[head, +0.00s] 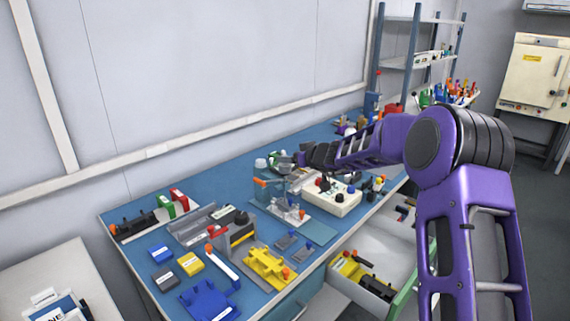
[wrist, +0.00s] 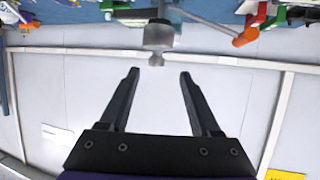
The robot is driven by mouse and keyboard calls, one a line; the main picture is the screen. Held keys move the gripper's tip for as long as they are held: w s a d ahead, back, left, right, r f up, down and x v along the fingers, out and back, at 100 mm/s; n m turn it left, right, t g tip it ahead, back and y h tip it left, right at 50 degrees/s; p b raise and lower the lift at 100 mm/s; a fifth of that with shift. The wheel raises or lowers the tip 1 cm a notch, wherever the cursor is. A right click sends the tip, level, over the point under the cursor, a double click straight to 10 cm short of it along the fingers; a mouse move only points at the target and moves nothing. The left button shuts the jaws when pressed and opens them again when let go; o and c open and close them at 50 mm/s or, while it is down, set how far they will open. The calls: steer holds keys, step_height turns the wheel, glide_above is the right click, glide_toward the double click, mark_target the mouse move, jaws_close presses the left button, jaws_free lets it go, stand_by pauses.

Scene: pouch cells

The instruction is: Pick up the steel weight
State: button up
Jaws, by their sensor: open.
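The steel weight (wrist: 159,37) is a grey metal cylinder with a small knob. In the wrist view it appears at the top centre, upside down, with its knob toward the wall. My gripper (wrist: 159,72) is open and empty. The weight lies just beyond the two black fingertips, in line with the gap between them, and does not touch them. In the head view my gripper (head: 300,158) reaches left, low over the back of the blue bench. There I cannot clearly tell the weight from the small grey items by the fingertips.
The blue bench (head: 150,235) is crowded with fixtures. A white control box (head: 332,199) stands in front of my gripper, and a yellow fixture (head: 268,268) lies nearer the front. An orange-handled tool (wrist: 246,33) is beside the weight. The wall (head: 230,60) is close behind; an open drawer (head: 365,275) sticks out.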

steer(key=shift+p+x, duration=1.7)
steer(key=shift+x, duration=0.6)
steer(key=shift+w+f, duration=0.15)
steer(key=shift+w, duration=0.3)
jaws_close()
